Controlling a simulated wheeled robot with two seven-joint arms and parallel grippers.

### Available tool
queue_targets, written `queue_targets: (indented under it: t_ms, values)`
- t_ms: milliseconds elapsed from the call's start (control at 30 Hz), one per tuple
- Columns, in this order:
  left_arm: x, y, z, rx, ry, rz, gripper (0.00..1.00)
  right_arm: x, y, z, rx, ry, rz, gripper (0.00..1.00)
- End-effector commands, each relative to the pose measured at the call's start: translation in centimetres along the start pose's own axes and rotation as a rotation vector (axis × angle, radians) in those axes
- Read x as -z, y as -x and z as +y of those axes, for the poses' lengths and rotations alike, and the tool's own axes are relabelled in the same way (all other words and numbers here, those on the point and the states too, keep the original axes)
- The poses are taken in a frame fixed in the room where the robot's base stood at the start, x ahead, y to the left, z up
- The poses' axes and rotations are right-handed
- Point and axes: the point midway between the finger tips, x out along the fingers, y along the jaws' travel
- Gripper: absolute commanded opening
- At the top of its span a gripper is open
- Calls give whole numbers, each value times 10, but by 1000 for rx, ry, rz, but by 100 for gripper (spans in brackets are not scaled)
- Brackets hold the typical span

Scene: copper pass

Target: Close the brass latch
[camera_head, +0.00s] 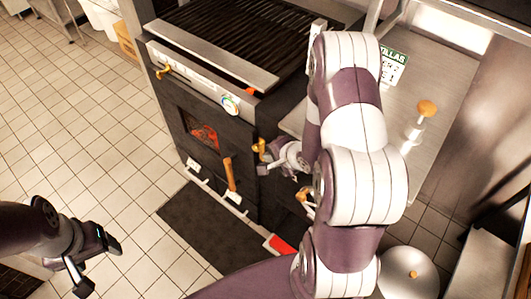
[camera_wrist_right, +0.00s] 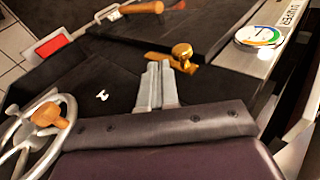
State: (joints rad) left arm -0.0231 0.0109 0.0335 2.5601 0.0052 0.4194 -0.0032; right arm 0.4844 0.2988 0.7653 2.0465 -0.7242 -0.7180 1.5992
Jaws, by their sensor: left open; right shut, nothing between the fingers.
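The brass latch (camera_head: 260,147) is on the dark front of the grill unit, near its right edge. The right wrist view shows its round knob (camera_wrist_right: 182,51) on a flat brass bar (camera_wrist_right: 186,66). My right gripper (camera_head: 266,169) is shut and empty just below the latch. In the right wrist view its fingertips (camera_wrist_right: 159,67) are close beside the bar; I cannot tell whether they touch. Whether the latch is engaged is unclear. My left gripper (camera_head: 100,264) is open and empty over the floor at lower left, far from the latch.
The door has a wooden handle (camera_head: 229,175) and an orange-lit window (camera_head: 204,135). A handwheel (camera_wrist_right: 18,130) with a wooden knob (camera_wrist_right: 47,114) is near my right gripper. A dial (camera_wrist_right: 259,36) sits above the latch. A dark mat (camera_head: 200,228) lies in front; the tiled floor at left is clear.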

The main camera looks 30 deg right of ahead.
Motion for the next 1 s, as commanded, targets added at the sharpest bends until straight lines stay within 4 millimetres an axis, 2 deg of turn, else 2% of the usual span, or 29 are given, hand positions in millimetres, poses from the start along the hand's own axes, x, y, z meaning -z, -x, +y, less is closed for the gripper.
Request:
queue_targets:
  t_ms: [100,267,633,1000]
  values:
    - [0,1,0,0,0,1,72,0,-11,-10,-1,1,-1,0]
    - [0,1,0,0,0,0,72,0,-18,-15,-2,-1,-1,0]
    - [0,2,0,0,0,0,72,0,-18,-16,-4,-1,0,0]
    - [2,20,0,0,0,0,72,-1,-19,-24,-65,6,8,0]
